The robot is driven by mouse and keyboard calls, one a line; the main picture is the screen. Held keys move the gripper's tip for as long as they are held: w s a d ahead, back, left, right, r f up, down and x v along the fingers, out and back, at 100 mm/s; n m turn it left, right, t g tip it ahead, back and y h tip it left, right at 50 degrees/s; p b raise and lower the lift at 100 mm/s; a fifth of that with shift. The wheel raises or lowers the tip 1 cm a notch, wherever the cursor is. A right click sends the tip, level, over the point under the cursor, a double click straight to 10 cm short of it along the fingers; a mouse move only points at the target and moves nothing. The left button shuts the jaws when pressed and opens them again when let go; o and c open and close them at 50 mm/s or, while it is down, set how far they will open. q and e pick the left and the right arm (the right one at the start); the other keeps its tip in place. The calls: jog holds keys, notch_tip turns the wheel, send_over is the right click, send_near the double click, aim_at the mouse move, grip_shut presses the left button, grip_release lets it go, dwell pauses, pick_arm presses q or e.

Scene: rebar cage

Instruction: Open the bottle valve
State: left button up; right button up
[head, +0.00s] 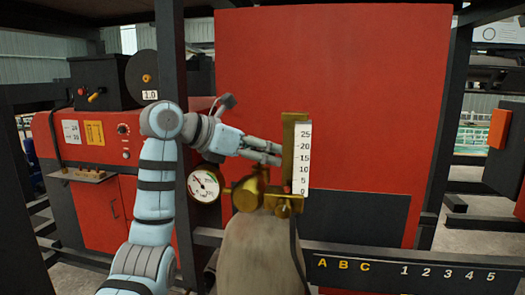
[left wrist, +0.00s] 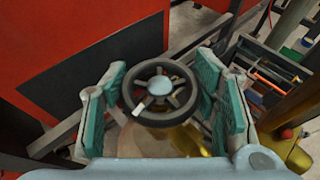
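The grey gas bottle (head: 258,255) stands upright at the lower middle of the head view, with a brass regulator (head: 247,195) on top. The valve handwheel (left wrist: 133,97), dark with a pale hub, is in the middle of the left wrist view; I cannot make it out in the head view. My left gripper (head: 280,154) is above the regulator. In the left wrist view its teal-padded fingers (left wrist: 163,108) are spread on both sides of the wheel. Whether the pads touch the rim I cannot tell. My right gripper is not in view.
A round gauge (head: 204,184) sits left of the regulator, and a flow scale (head: 302,158) stands right, close to my fingertips. A red panel (head: 335,80) is behind. A dark rail (head: 410,268) with letters and numbers crosses the lower right. A dark post (head: 172,60) stands left.

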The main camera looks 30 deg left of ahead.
pick_arm(q)
jog(key=c, duration=0.3)
jog(key=n+t+y, duration=0.1)
jog(key=n+y, duration=0.2)
jog(key=shift+d, duration=0.1)
jog(key=shift+f+n+y, duration=0.1)
jog(key=shift+n+y, duration=0.9)
jog(key=shift+y, duration=0.1)
jog(key=shift+a, duration=0.2)
jog(key=o, duration=1.1)
jog(key=shift+w, duration=0.1)
jog(key=shift+o, duration=0.2)
jog(key=shift+w, duration=0.15)
